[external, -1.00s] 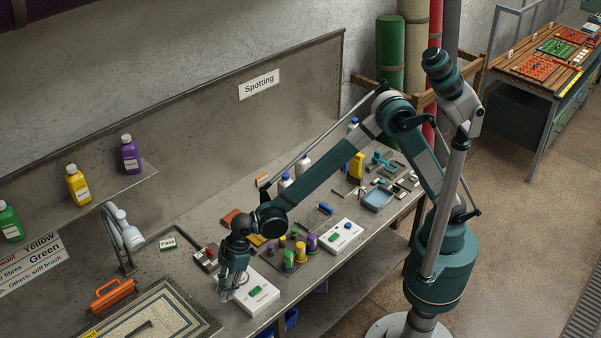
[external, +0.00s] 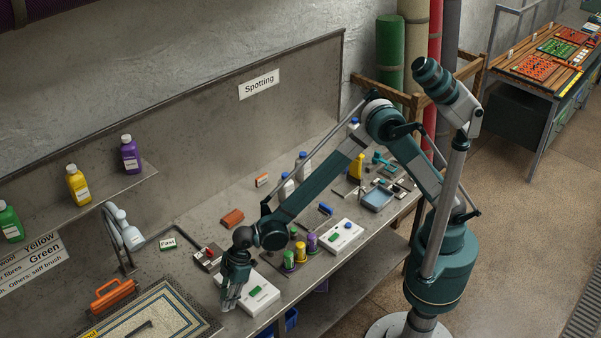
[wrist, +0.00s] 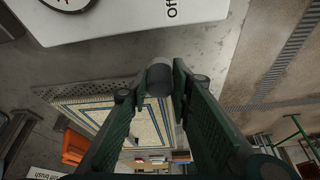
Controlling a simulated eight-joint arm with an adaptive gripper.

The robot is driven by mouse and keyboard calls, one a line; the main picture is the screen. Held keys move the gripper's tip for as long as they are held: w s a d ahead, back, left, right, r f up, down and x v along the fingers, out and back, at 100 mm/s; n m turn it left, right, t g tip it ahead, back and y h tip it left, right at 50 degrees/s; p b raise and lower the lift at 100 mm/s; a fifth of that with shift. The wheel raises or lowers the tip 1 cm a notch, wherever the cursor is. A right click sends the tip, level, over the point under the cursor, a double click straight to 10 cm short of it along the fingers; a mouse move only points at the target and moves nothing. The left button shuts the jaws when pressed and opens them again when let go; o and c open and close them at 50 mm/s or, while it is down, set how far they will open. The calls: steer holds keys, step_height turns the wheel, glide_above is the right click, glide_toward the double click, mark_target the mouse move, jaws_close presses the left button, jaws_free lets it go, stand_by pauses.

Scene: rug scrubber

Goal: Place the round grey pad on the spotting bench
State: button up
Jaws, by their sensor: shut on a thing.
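The round grey pad (wrist: 159,80) shows in the wrist view as a short dark-grey cylinder between the fingertips. My gripper (wrist: 160,88) is shut on it. In the external view my gripper (external: 229,304) points down at the front left of the spotting bench (external: 205,312), just left of a white box with a green button (external: 255,290). The pad cannot be made out there, and I cannot tell whether it touches the bench top.

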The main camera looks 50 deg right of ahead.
steer(key=shift+f, duration=1.85)
steer(key=shift+f, duration=0.2)
steer(key=o, duration=0.9)
steer(key=shift+r, duration=0.15)
steer(key=shift+v, duration=6.05)
steer(key=shift+d, duration=0.1)
